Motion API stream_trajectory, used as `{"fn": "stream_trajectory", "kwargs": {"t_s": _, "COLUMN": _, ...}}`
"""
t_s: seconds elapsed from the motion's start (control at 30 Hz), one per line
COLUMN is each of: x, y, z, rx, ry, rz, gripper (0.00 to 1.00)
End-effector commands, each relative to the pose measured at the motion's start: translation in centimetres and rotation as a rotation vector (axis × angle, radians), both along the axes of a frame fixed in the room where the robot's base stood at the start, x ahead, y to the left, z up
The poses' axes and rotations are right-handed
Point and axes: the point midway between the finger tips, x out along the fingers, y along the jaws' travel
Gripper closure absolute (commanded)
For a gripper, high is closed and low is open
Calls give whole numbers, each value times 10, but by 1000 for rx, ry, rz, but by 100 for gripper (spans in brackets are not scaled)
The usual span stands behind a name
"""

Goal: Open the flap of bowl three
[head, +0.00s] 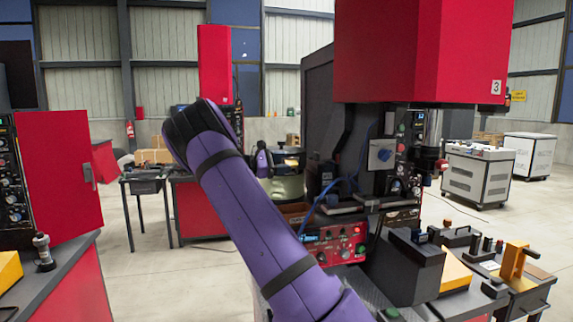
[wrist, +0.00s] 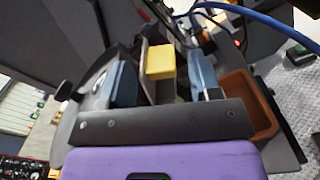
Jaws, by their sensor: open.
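The red machine hood (head: 420,50) with a "3" label hangs at upper right in the head view. An olive-green bowl (head: 284,188) shows behind my purple arm, which hides part of it. A small purple end part of my arm shows by the bowl; its fingers cannot be made out there. In the wrist view my gripper (wrist: 163,85) is open, a dark blue finger at left and a lighter blue one at right. A yellow block (wrist: 160,61) shows between and beyond the fingers; I cannot tell whether it is the flap. No contact with it is clear.
An orange-brown tray (wrist: 250,104) lies right of the fingers in the wrist view. A blue cable (wrist: 262,20) runs above it.

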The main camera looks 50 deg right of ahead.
Motion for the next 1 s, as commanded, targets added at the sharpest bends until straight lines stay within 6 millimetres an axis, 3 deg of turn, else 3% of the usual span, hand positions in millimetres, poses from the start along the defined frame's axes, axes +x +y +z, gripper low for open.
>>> {"fn": "stream_trajectory", "kwargs": {"t_s": 0.17, "x": -7, "y": -11, "z": 0, "rx": 1, "ry": 0, "rz": 1, "gripper": 43}}
{"fn": "stream_trajectory", "kwargs": {"t_s": 0.47, "x": -8, "y": -13, "z": 0, "rx": 1, "ry": 0, "rz": 1, "gripper": 43}}
{"fn": "stream_trajectory", "kwargs": {"t_s": 0.67, "x": -8, "y": -13, "z": 0, "rx": 1, "ry": 0, "rz": 1, "gripper": 84}}
{"fn": "stream_trajectory", "kwargs": {"t_s": 0.7, "x": -8, "y": -13, "z": -1, "rx": 1, "ry": 0, "rz": 1, "gripper": 87}}
{"fn": "stream_trajectory", "kwargs": {"t_s": 1.0, "x": -9, "y": -12, "z": -1, "rx": -14, "ry": -24, "rz": 1, "gripper": 87}}
